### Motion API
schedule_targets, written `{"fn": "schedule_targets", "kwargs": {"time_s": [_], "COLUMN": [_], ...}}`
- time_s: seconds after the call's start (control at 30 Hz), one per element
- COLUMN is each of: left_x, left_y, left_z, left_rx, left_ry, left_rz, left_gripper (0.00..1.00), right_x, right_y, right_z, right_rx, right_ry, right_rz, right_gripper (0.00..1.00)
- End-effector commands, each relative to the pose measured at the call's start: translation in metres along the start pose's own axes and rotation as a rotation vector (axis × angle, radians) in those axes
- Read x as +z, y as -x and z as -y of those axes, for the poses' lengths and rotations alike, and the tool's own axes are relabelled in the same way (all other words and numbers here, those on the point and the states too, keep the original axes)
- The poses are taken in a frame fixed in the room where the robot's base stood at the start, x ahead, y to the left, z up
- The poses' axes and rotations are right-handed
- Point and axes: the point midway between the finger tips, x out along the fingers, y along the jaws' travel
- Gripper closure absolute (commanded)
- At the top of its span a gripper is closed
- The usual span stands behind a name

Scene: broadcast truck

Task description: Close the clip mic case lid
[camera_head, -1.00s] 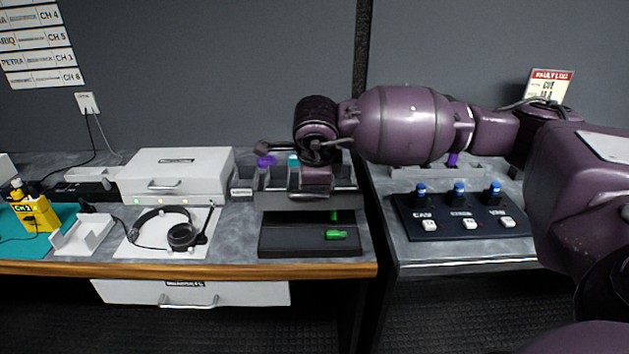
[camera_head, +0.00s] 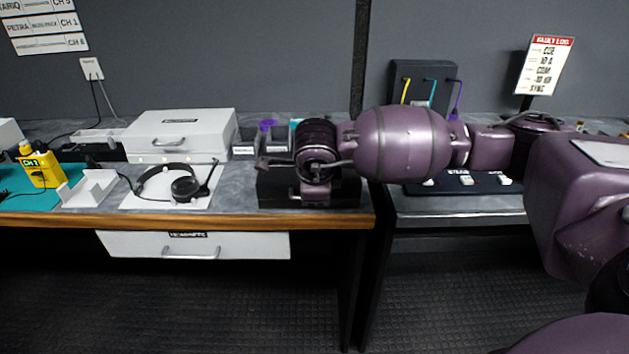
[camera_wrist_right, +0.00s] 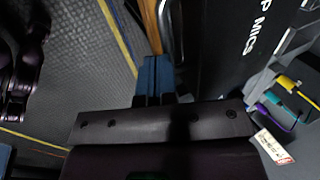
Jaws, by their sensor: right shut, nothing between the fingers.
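The clip mic case (camera_head: 348,195) is a low black box at the right end of the left counter, partly hidden behind my right wrist in the head view. Its black lid (camera_wrist_right: 222,45), with white lettering ending in "P MICS", fills the upper middle of the right wrist view. The lid appears down over the tray; whether it is fully seated I cannot tell. My right gripper (camera_wrist_right: 153,78) is shut and empty, its blue fingertips beside the lid's front edge and the handle. Contact is unclear. My left gripper is not in view.
A white case (camera_head: 180,135) and a headset (camera_head: 185,187) on a white mat stand left of the clip mic case. A button panel (camera_head: 465,186) is on the right counter, beyond a gap. Colored cables hang on a black stand (camera_head: 422,85) behind it.

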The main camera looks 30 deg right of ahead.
Motion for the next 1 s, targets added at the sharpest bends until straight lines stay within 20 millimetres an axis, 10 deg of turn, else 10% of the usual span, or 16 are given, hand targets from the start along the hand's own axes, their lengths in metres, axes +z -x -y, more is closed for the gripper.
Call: {"fn": "schedule_targets", "kwargs": {"time_s": [1.0], "left_x": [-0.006], "left_y": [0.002], "left_z": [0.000], "left_rx": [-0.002], "left_ry": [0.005], "left_rz": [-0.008], "left_gripper": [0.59], "right_x": [-0.003], "right_y": [0.007], "right_z": [0.005], "right_rx": [-0.007], "right_ry": [-0.004], "right_rz": [0.002], "right_gripper": [1.00]}}
